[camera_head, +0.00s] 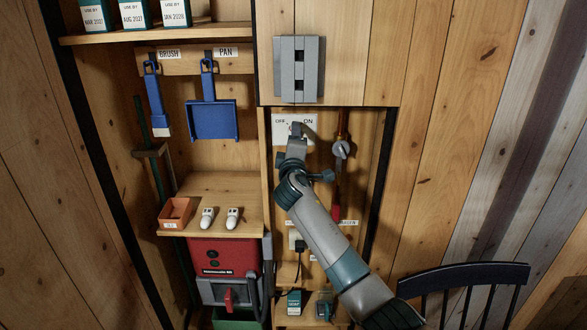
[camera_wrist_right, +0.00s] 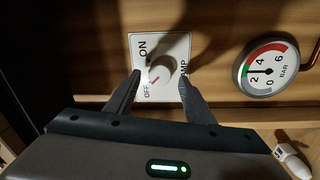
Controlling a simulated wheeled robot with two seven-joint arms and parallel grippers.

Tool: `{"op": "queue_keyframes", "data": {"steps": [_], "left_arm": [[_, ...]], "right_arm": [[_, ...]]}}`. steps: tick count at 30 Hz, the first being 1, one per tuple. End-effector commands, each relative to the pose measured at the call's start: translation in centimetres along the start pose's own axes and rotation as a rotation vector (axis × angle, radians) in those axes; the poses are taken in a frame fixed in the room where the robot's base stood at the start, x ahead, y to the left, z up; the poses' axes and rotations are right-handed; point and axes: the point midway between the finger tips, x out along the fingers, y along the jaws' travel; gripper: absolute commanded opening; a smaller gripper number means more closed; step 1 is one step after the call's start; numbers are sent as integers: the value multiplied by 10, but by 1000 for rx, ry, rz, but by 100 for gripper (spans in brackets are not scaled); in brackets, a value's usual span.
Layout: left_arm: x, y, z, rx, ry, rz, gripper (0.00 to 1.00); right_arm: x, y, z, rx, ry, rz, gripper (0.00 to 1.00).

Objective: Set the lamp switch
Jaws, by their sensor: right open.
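The lamp switch is a white plate (camera_head: 281,133) on the wall of the right-hand bay, marked OFF and ON. My left gripper is out of view.
A pressure gauge (camera_wrist_right: 266,69) is mounted beside the switch. A grey box (camera_head: 299,70) hangs above it. A shelf (camera_head: 222,190) on the left carries an orange bin (camera_head: 176,212) and two small white items. A dark chair (camera_head: 465,277) stands at lower right.

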Motion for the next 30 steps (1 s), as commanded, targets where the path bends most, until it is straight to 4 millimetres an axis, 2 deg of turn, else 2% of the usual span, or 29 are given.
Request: {"op": "queue_keyframes", "data": {"steps": [11, 24, 30], "left_arm": [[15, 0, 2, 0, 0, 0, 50], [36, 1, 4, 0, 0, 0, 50], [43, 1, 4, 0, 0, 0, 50]], "right_arm": [[-50, -3, 1, 1, 1, 0, 49], [-121, -3, 1, 1, 1, 0, 49], [-145, -2, 1, 1, 1, 0, 49]]}}
